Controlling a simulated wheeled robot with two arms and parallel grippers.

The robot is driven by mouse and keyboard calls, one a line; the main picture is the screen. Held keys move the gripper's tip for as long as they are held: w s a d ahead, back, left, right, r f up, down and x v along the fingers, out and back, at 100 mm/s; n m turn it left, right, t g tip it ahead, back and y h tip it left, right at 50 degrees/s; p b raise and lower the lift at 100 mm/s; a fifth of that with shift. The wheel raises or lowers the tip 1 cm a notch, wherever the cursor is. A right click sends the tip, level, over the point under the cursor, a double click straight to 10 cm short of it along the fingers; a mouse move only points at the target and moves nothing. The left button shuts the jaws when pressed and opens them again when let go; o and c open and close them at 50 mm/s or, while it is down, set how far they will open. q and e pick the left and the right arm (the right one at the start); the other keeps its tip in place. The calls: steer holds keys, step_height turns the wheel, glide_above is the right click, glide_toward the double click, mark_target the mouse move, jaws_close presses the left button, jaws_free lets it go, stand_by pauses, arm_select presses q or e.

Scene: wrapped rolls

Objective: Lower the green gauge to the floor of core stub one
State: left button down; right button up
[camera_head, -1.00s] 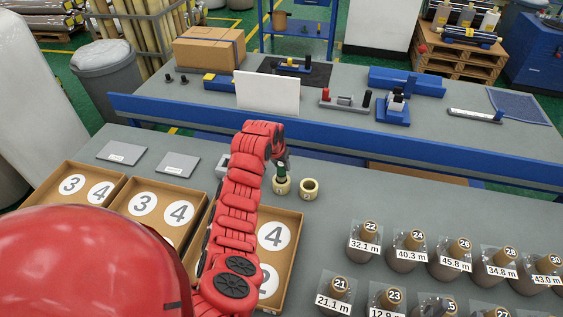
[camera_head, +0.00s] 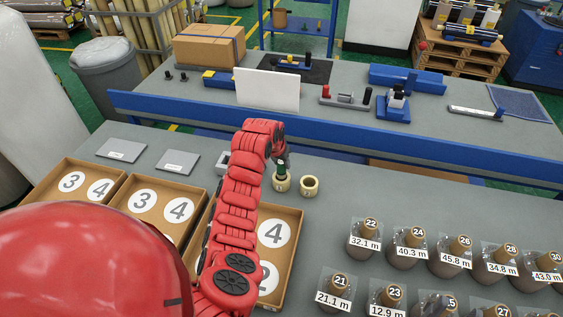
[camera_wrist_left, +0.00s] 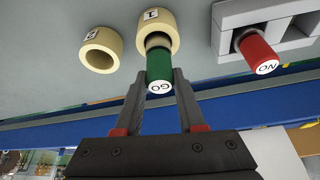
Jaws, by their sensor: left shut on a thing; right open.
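The green gauge (camera_head: 282,171) is upright at the mouth of core stub one (camera_head: 281,185), a cream ring on the bench. In the left wrist view the green gauge (camera_wrist_left: 159,66), marked GO, lines up with stub one (camera_wrist_left: 154,22), labelled 1. Its far end appears to be inside the bore; its green handle stands out. How deep it sits is hidden. My left gripper (camera_wrist_left: 160,90) is shut on the green handle.
A second cream stub (camera_head: 309,187) stands just right of stub one. A grey holder with a red NO gauge (camera_wrist_left: 259,52) is close by. Boxes with numbered discs (camera_head: 275,233) lie in front, wrapped rolls (camera_head: 364,240) at right. The bench right of the stubs is clear.

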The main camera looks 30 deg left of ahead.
arm_select(q)
steer(key=shift+f+b, duration=0.65)
steer(key=shift+f, duration=0.45)
stand_by(0.3)
steer(key=shift+c, duration=2.2)
jaws_free()
steer(key=b+v, duration=0.2)
steer(key=v, duration=0.5)
steer(key=shift+r+b, duration=0.25)
steer(key=shift+b, duration=0.05)
steer(key=p+v, duration=0.3)
steer(key=v, duration=0.6)
steer(key=shift+s+r, duration=0.15)
steer(key=shift+r, duration=0.25)
steer(key=shift+s, duration=0.1)
